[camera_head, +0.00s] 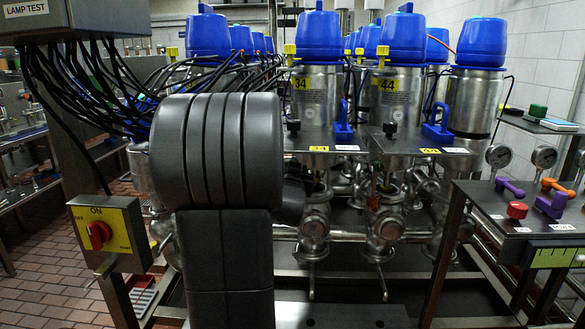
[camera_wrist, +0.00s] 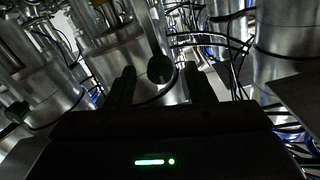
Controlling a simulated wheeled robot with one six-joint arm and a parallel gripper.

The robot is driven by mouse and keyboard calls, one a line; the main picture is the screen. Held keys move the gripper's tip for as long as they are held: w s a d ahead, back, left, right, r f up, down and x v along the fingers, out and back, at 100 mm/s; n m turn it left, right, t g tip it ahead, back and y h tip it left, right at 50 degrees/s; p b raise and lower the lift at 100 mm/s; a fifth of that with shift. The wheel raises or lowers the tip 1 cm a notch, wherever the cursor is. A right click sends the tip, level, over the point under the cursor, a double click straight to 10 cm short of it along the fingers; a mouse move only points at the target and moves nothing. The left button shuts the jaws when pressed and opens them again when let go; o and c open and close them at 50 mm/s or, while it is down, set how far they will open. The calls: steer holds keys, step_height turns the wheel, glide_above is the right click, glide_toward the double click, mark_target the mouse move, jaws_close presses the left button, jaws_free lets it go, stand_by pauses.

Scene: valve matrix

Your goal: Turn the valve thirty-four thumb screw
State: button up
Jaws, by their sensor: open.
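Valve thirty-four (camera_head: 313,92) is a steel cylinder with a blue cap and a yellow "34" label, right of my grey arm in the head view. A small black knob (camera_head: 293,127), probably its thumb screw, stands at the plate in front of it. In the wrist view a round dark knob (camera_wrist: 160,69) shows between the two fingertips of my gripper (camera_wrist: 158,82), in front of a steel cylinder. The fingers are apart, one on each side of the knob in the picture. I cannot tell the depth or any contact. My gripper is hidden behind my arm in the head view.
Valve forty-four (camera_head: 393,92) stands close to the right, with a similar black knob (camera_head: 390,129) and a blue padlock-like part (camera_head: 437,124). Black cables (camera_head: 110,85) hang at left. A yellow switch box (camera_head: 105,235) and a right-hand panel (camera_head: 520,215) flank the pipework.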

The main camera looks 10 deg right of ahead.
steer(key=shift+x, duration=0.8)
steer(key=shift+c, duration=0.5)
steer(key=c, duration=0.9)
steer(key=shift+n, duration=0.3)
steer(key=n+p, duration=0.2)
steer(key=n, duration=1.5)
steer(key=shift+n, duration=0.4)
